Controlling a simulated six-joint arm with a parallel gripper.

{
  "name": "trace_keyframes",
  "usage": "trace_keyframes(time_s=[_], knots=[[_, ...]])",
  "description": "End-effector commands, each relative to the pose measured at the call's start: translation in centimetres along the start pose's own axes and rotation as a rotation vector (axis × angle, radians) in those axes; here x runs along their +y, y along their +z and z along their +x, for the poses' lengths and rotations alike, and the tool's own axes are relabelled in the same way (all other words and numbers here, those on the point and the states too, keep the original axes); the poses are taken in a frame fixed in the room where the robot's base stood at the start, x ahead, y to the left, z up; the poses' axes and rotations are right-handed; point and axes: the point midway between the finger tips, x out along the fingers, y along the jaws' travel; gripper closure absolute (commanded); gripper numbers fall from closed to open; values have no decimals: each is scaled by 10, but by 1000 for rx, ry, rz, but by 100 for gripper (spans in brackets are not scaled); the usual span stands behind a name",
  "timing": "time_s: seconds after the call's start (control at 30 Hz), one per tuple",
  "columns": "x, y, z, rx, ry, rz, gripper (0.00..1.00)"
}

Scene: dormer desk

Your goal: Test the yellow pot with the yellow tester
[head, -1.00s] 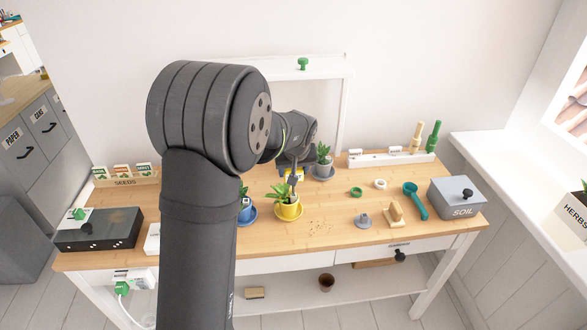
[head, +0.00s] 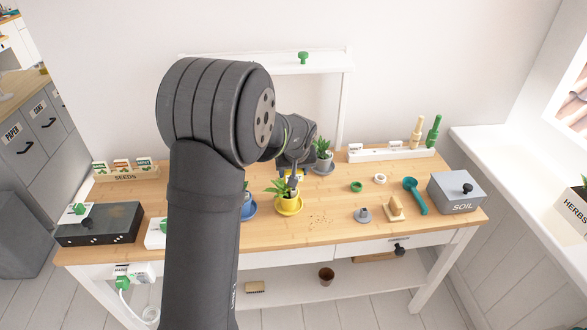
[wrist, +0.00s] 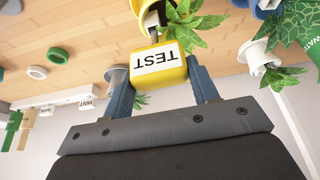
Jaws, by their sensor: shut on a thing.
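My gripper (wrist: 160,75) is shut on the yellow tester (wrist: 158,66), a block with a white TEST label. The tester also shows partly in the head view (head: 294,178), over the yellow pot (head: 290,207). The pot holds a leafy green plant (head: 277,188) and stands on a yellow saucer mid-table. In the wrist view, the yellow pot (wrist: 143,10) is at the top edge, partly cut off. The tester's grey prong (wrist: 152,20) reaches to the pot beside the leaves. I cannot tell whether its tip is in the soil.
A blue pot (head: 249,206) stands close left, partly behind my arm. A grey pot with a plant (head: 323,157) stands behind right. A white pot (wrist: 255,54) shows in the wrist view. Rings, a scoop (head: 415,195) and a SOIL box (head: 456,192) lie to the right. Crumbs lie before the yellow pot.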

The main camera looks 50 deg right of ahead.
Motion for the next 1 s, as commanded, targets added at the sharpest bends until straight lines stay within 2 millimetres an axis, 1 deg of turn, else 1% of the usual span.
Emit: trace_keyframes(time_s=[0.47, 0.5, 0.6, 0.87, 1.0], knots=[[0, 5, 11, 0, 0, -1, 72], [0, 4, 10, 1, 1, -1, 38], [0, 4, 10, 1, 1, -1, 21], [0, 4, 10, 0, 0, -1, 21], [0, 4, 3, 1, 0, 0, 21]])
